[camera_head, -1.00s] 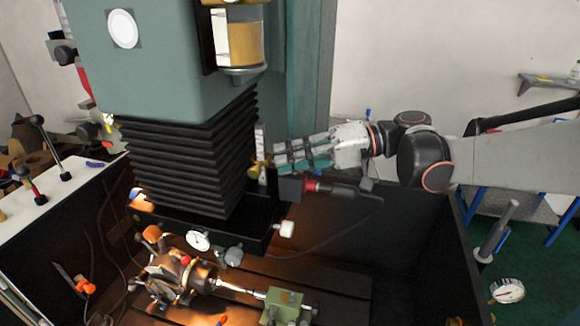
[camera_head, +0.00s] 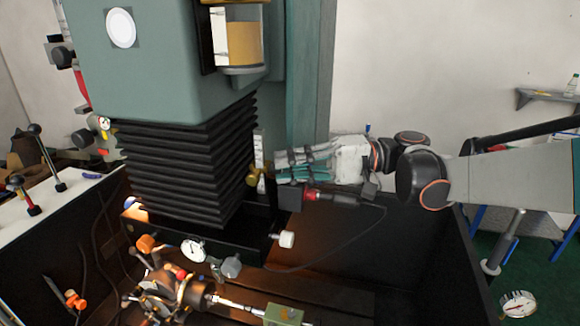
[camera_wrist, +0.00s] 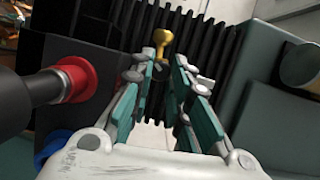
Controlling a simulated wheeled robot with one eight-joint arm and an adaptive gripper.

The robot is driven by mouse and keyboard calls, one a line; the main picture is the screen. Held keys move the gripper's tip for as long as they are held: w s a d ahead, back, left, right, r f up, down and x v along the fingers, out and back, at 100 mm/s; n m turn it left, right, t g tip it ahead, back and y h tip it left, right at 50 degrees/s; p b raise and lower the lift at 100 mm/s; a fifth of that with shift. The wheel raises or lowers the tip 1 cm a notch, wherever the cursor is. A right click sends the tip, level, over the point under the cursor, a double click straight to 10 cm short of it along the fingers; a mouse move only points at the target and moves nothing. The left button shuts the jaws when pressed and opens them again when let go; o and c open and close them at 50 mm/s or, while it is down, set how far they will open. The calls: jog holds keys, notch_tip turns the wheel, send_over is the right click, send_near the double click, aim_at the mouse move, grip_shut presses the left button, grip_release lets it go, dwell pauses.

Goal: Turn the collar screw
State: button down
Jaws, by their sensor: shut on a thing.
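The collar screw is a small brass piece with a rounded head and a narrow stem. It shows at my fingertips in the head view (camera_head: 252,179) and ahead of the fingers in the wrist view (camera_wrist: 162,38). My gripper (camera_head: 272,168) reaches in from the right beside the black bellows. Its teal and grey fingers (camera_wrist: 166,66) are closed around the screw's stem, and the brass head stands out beyond the tips. The exact contact is partly hidden by the fingers.
The ribbed black bellows (camera_head: 185,165) stand just left of the fingertips. A black box with a red-ringed plug (camera_head: 312,195) and cable sits close below my gripper. The chuck (camera_head: 175,288) and a dial gauge (camera_head: 193,250) are lower down. Free space lies below my arm.

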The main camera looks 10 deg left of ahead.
jog(key=c, duration=1.5)
grip_release()
